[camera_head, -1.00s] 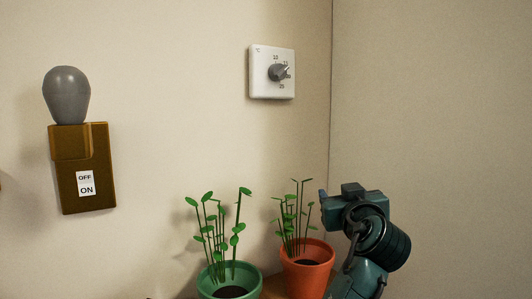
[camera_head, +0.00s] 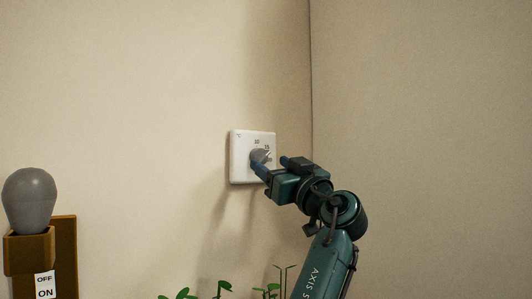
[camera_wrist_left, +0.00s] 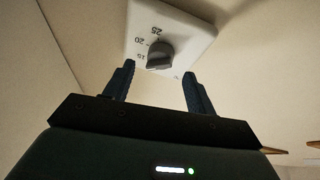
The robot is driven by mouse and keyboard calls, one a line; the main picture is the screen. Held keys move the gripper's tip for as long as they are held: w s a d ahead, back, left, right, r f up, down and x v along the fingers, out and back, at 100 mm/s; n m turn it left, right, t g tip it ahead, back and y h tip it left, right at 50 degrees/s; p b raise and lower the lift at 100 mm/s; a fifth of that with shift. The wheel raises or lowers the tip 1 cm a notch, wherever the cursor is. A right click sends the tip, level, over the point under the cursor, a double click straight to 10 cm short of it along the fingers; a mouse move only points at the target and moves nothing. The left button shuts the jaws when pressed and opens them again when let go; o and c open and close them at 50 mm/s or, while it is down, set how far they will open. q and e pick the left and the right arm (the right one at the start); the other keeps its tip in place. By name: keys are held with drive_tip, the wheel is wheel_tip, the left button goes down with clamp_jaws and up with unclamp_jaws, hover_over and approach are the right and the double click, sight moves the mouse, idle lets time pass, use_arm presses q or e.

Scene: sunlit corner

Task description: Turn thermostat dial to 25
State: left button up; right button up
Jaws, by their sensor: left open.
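The thermostat (camera_head: 239,170) is a white square plate on the wall, with a grey dial (camera_head: 258,156) and printed numbers. In the left wrist view the dial (camera_wrist_left: 160,54) is just ahead of the fingertips, and 15, 20 and 25 can be read beside it. The dial's exact setting is hard to tell. My left gripper (camera_head: 273,166) is open in front of the thermostat, and its arm hides the plate's lower right part. In the wrist view its fingers (camera_wrist_left: 158,85) are spread, with the dial beyond the gap and not clasped. My right gripper is not in view.
A brown wall box with an OFF/ON label (camera_head: 62,250) and a grey bulb-shaped part (camera_head: 29,200) is at the lower left. Plant tops (camera_head: 222,287) show at the bottom edge. The wall corner is right of the thermostat. The wall above is bare.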

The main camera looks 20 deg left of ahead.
sight(264, 159)
use_arm(q)
drive_tip(key=shift+p+x, duration=0.4)
drive_tip(key=shift+x, duration=1.35)
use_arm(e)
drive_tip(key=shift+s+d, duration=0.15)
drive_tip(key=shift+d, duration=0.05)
use_arm(q)
drive_tip(key=shift+c, duration=0.7)
drive_tip(key=c, duration=0.8)
drive_tip(key=shift+c, duration=0.2)
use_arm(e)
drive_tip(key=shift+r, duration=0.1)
